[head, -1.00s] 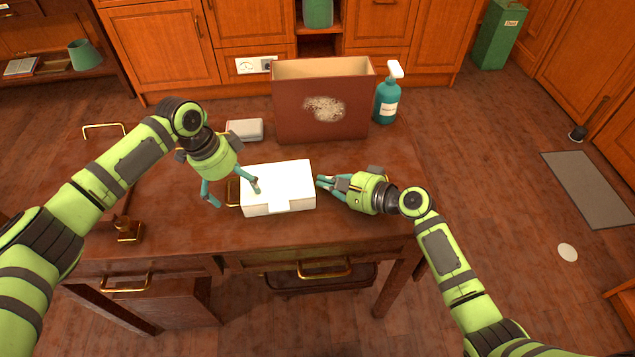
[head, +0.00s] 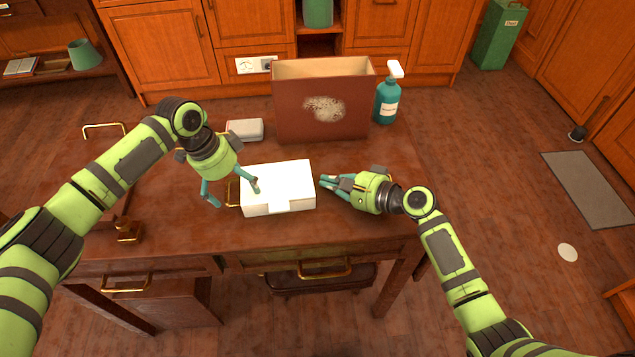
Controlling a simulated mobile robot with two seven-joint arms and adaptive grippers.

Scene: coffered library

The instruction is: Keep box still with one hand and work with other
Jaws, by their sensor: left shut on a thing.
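The white box (head: 278,180) lies on the brown desk (head: 365,225) with its lid down; a small flap shows at its front edge. My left gripper (head: 232,194) is at the box's left end, one finger outside it and the other over its top. It is shut on the box, though the exact contact is hard to see. A brass loop (head: 233,188) shows between its fingers. My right gripper (head: 326,184) is just off the box's right side, with a small gap. Its fingers look close together, but their opening is unclear from this angle.
A tall brown open-topped bin (head: 290,118) with a pale worn patch stands behind the box. A teal spray bottle (head: 387,103) is to its right, a small grey-white case (head: 245,130) to its left. A brass-and-wood stamp (head: 127,232) stands front left.

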